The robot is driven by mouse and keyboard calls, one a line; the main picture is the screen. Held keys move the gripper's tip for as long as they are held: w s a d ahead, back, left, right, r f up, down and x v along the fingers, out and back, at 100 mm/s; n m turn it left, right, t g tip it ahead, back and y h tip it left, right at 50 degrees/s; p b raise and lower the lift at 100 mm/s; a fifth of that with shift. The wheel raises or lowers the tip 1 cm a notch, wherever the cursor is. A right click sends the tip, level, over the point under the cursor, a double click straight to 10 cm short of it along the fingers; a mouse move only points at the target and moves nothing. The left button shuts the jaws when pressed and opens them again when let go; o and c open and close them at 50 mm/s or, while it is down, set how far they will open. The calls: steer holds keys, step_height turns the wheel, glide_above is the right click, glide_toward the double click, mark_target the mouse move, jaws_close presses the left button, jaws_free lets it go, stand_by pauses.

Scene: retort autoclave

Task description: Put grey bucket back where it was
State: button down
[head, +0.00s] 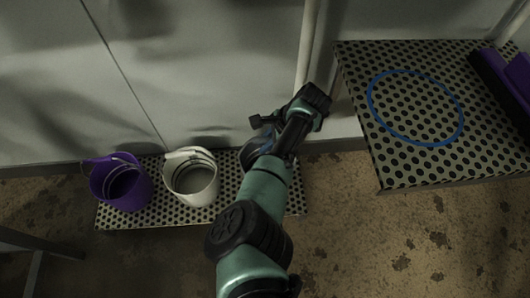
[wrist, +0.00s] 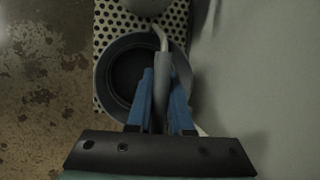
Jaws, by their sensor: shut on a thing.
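The grey bucket (wrist: 104,75) is at the end of the perforated mat in the wrist view. I cannot tell whether it rests on the mat or hangs just above it. In the head view my arm hides most of it, and a dark blue-grey part of the bucket (head: 255,148) shows to the left of the arm. My gripper (wrist: 161,78) has its blue fingers shut on the bucket's upright grey handle (wrist: 162,48). The bucket looks empty, though its inside is dark.
A white bucket (head: 190,182) and a purple bucket (head: 122,184) stand on the perforated mat (head: 160,215) along the wall. A raised perforated platform (head: 400,170) at right bears a blue ring (head: 462,118) and a purple object (head: 518,80). A pale vertical pipe (head: 306,45) stands behind my gripper.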

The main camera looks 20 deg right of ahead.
steer(key=shift+f+b, duration=0.85)
steer(key=shift+f, duration=0.65)
steer(key=shift+f, duration=0.15)
steer(key=c, duration=0.8)
jaws_free()
steer(key=p+v, duration=0.8)
steer(key=v, duration=0.4)
steer(key=shift+p, duration=0.35)
